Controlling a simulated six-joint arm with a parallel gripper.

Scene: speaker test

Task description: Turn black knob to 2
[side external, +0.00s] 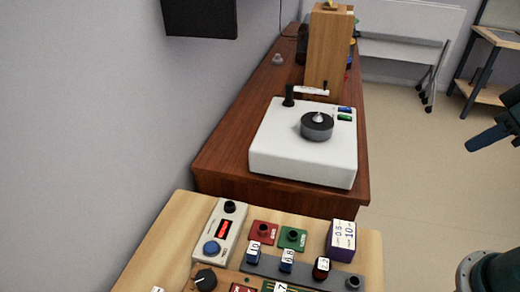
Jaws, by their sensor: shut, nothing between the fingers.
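A black knob (205,279) with a light pointer mark sits at the lower left of the wooden bench, near the picture's bottom edge. Its scale numbers are too small to read. My gripper (473,145) shows at the right edge, shut and empty, high above the floor and well apart from the knob. Only its dark tip end is in the frame.
Red (263,229) and green (292,238) socket blocks and a purple-and-white box (341,240) stand to the right. A white turntable-like device (280,155) sits on the brown cabinet behind.

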